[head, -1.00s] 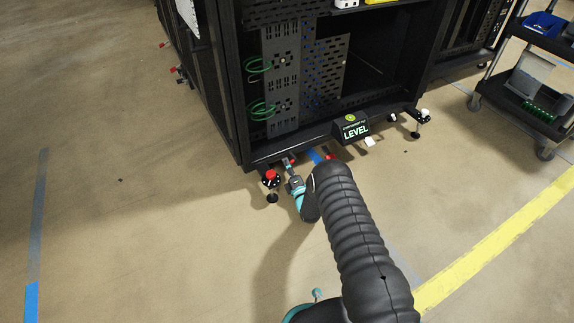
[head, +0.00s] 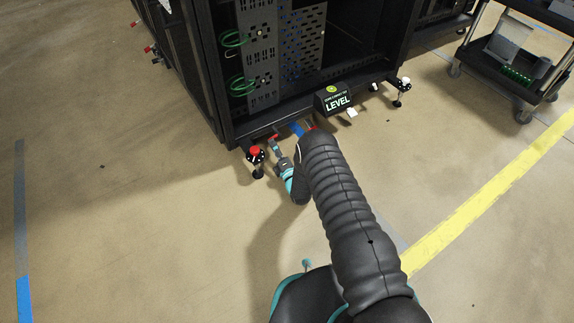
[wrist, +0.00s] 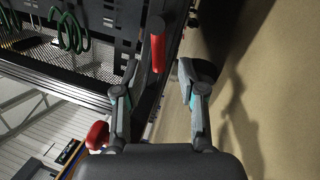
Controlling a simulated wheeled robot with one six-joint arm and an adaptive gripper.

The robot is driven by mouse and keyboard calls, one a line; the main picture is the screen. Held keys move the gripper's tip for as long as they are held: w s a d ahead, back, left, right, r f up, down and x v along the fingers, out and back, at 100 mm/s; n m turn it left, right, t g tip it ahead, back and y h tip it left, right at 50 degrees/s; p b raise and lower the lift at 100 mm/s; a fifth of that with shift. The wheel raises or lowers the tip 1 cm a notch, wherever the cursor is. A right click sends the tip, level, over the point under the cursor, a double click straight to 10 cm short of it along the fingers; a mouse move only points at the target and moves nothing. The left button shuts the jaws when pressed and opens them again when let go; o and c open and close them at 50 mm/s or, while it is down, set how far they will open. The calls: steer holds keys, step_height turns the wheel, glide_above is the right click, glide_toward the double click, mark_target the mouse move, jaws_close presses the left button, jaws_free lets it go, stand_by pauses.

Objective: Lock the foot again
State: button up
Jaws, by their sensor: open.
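The near front foot (head: 257,163) of the black rack has a red top and a dark round pad on the floor. A red lever (head: 273,136) shows beside it under the rack's front edge. In the wrist view, a red handle (wrist: 157,46) lies just ahead of and between my fingertips, with no clear contact. A red knob (wrist: 97,135) is left of the fingers in that view. My gripper (wrist: 157,75) is open and empty. In the head view, my gripper (head: 280,158) is low, right of the red-topped foot, and my arm hides part of the rack edge behind it.
A box marked LEVEL (head: 336,100) sits on the rack's front edge (head: 360,84). A white-topped foot (head: 402,88) stands at the right corner. A cart (head: 530,60) is at the upper right. The floor left of the rack is clear.

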steer(key=v, duration=0.4)
steer(key=r+v, duration=0.1)
steer(key=v, duration=0.3)
steer(key=r+v, duration=0.1)
steer(key=v, duration=0.4)
steer(key=shift+s+d+r, duration=0.15)
steer(key=shift+s+r, duration=0.05)
steer(key=shift+s, duration=0.15)
